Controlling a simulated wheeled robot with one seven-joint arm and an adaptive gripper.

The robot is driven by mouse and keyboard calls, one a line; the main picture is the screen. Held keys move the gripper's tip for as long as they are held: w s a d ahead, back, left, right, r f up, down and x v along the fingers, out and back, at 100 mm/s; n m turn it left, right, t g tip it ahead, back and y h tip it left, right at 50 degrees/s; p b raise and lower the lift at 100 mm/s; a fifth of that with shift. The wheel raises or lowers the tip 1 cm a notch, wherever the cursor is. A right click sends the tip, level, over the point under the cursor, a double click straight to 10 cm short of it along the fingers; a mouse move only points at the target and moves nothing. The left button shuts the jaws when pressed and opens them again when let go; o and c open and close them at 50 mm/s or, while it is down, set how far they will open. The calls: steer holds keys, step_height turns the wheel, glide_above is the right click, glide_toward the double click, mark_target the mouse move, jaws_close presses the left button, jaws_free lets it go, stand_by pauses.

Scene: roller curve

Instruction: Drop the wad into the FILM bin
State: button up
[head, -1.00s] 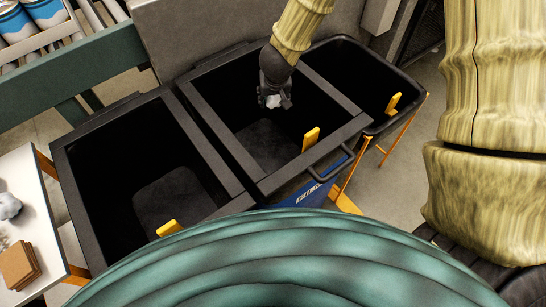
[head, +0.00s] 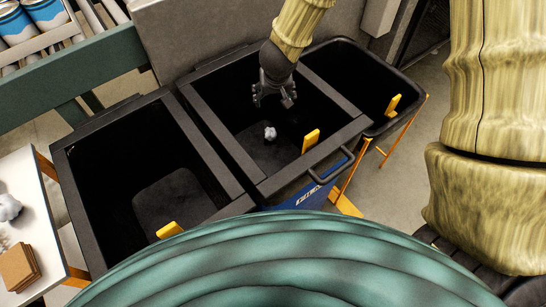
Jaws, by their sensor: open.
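The grey-white wad (head: 270,133) is inside the middle black bin (head: 222,137), below my gripper and apart from it. I cannot tell whether it is in the air or resting on the bottom. My gripper (head: 273,102) is open and empty over the middle bin's opening, towards its far side. A blue label (head: 309,197) shows on the front of this bin. Its lettering is small and partly covered, so I cannot read it for sure.
A wider black bin (head: 230,180) stands at left and another black bin (head: 404,113) at right, each with a yellow tab. A white table (head: 28,173) at far left holds another grey wad (head: 9,208) and brown squares (head: 18,266). A green rail (head: 95,62) runs behind.

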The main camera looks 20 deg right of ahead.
steer(key=v, duration=0.9)
steer(key=shift+r, duration=0.35)
steer(key=shift+s, duration=0.1)
